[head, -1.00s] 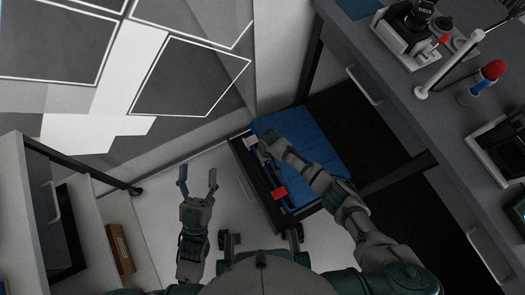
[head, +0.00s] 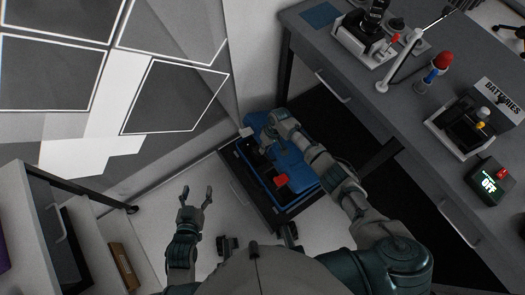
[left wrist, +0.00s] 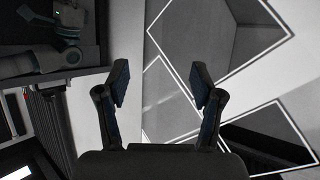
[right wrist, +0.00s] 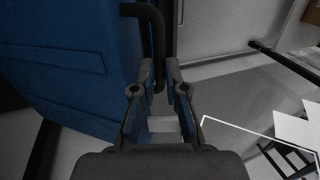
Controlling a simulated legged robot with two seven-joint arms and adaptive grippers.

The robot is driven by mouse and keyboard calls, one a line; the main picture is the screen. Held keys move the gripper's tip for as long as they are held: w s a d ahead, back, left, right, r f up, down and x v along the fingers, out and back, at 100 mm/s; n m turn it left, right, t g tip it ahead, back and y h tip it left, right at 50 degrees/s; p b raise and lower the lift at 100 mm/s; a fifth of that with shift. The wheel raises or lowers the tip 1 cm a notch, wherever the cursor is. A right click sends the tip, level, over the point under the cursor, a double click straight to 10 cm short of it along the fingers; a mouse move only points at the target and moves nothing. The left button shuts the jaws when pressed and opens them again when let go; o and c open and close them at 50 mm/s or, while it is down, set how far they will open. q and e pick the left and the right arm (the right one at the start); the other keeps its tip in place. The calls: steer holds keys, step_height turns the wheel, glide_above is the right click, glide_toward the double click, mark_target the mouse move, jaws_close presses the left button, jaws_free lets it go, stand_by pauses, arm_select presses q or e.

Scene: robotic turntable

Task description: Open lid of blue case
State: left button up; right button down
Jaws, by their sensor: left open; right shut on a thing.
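The blue case (head: 292,166) sits on a low dark stand in the head view. Its lid is raised and tilted, and a dark interior shows along the left side. In the right wrist view the blue lid (right wrist: 75,55) fills the left side, with a black handle (right wrist: 156,40) along its edge. My right gripper (head: 272,126) is at the lid's upper edge; in the right wrist view its fingers (right wrist: 160,92) are shut on the handle. The forearm hides part of the case. My left gripper (head: 195,190) is open and empty, left of the case; it also shows in the left wrist view (left wrist: 160,85).
A red piece (head: 281,181) shows at the case. A grey workbench (head: 400,115) with several devices stands to the right. A grey drawer unit (head: 35,190) stands at the left, with a brown box (head: 123,266) beside it. White floor lies between.

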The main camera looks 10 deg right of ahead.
arm_select(q)
steer(key=shift+f, duration=0.1)
steer(key=shift+c, duration=1.4)
steer(key=d+f+n, duration=0.1)
steer(key=f, duration=0.1)
steer(key=d+f+n+g+h, duration=0.1)
steer(key=d+f, duration=0.2)
steer(key=f, duration=0.1)
steer(key=shift+w+d+f+n+g+h, duration=0.1)
steer(key=shift+d+n+g+h, duration=0.15)
steer(key=shift+n+g+h, duration=0.15)
jaws_close()
steer(key=s+d+f+n+g+h, duration=0.1)
steer(key=d+f+n+g+h, duration=0.25)
steer(key=d+f+n, duration=0.6)
steer(key=s+d+f+n+g+h, duration=0.1)
steer(key=d+f+n+g+h, duration=0.1)
steer(key=d+f+n+h, duration=0.7)
steer(key=w+d+f+n+y, duration=0.2)
steer(key=w+d+n+y, duration=0.1)
steer(key=d, duration=0.5)
steer(key=shift+w+y, duration=0.4)
steer(key=shift+y, duration=0.35)
